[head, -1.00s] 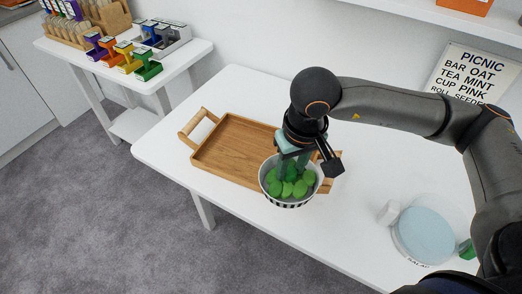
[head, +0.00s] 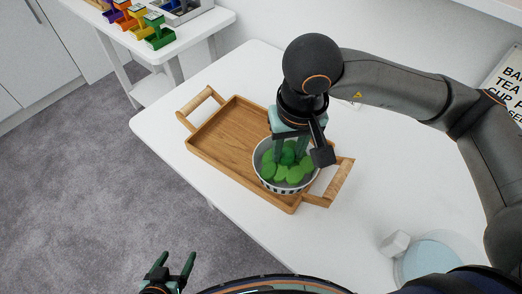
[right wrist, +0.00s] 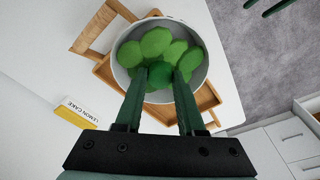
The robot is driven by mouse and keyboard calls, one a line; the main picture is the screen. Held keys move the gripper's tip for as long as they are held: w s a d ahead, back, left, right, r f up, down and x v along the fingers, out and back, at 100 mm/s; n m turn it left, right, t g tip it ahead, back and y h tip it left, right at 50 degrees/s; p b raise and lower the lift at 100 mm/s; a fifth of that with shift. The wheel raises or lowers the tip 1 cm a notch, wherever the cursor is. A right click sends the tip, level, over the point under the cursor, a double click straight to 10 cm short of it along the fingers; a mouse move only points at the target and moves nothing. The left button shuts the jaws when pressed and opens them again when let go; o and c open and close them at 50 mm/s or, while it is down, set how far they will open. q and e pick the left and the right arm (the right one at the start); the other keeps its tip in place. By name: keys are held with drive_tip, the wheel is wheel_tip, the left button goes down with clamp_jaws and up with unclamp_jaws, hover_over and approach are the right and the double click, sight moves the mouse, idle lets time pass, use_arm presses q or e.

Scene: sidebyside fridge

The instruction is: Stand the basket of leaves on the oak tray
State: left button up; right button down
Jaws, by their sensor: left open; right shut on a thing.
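The basket of leaves (head: 287,177) is a round pale bowl with a black-and-white striped lower side, full of green leaves. In the head view it appears over the right end of the oak tray (head: 228,135), inside the handle there. I cannot tell whether its base touches the tray. My right gripper (head: 290,152) comes down from above with its fingertips among the leaves, shut on the basket of leaves. The right wrist view shows the fingers (right wrist: 160,80) at the leaves, the pale rim around them. My left gripper (head: 175,262) is open and empty, low in front of the table.
The white table (head: 165,125) is clear around the tray's left end. A round clear container with a pale blue top (head: 432,262) and a small white block (head: 395,243) stand at the right. A side table with coloured bins (head: 160,32) is at the back left.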

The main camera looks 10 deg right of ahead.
sight(266, 168)
drive_tip(key=a, duration=0.1)
drive_tip(key=s+a+b, duration=0.1)
drive_tip(key=a, duration=0.2)
drive_tip(key=shift+s+a, duration=0.15)
drive_tip(key=shift+s, duration=0.1)
drive_tip(key=w+d+f, duration=0.1)
drive_tip(key=w, duration=0.1)
drive_tip(key=w+d+f, duration=0.1)
drive_tip(key=w, duration=0.2)
drive_tip(key=w+d+f+p, duration=0.1)
drive_tip(key=w+d, duration=0.1)
drive_tip(key=shift+w+f, duration=0.3)
drive_tip(key=shift+f, duration=0.1)
drive_tip(key=w+f, duration=0.1)
drive_tip(key=f, duration=0.2)
drive_tip(key=w+d+f, duration=0.1)
drive_tip(key=w+f, duration=0.1)
drive_tip(key=f, duration=0.1)
drive_tip(key=w+d+f, duration=0.1)
drive_tip(key=f, duration=0.2)
drive_tip(key=shift+w+f, duration=0.1)
drive_tip(key=shift+w, duration=0.25)
drive_tip(key=shift+f, duration=0.25)
drive_tip(key=c, duration=0.5)
unclamp_jaws()
drive_tip(key=shift+r, duration=0.1)
use_arm(q)
drive_tip(key=shift+f, duration=0.3)
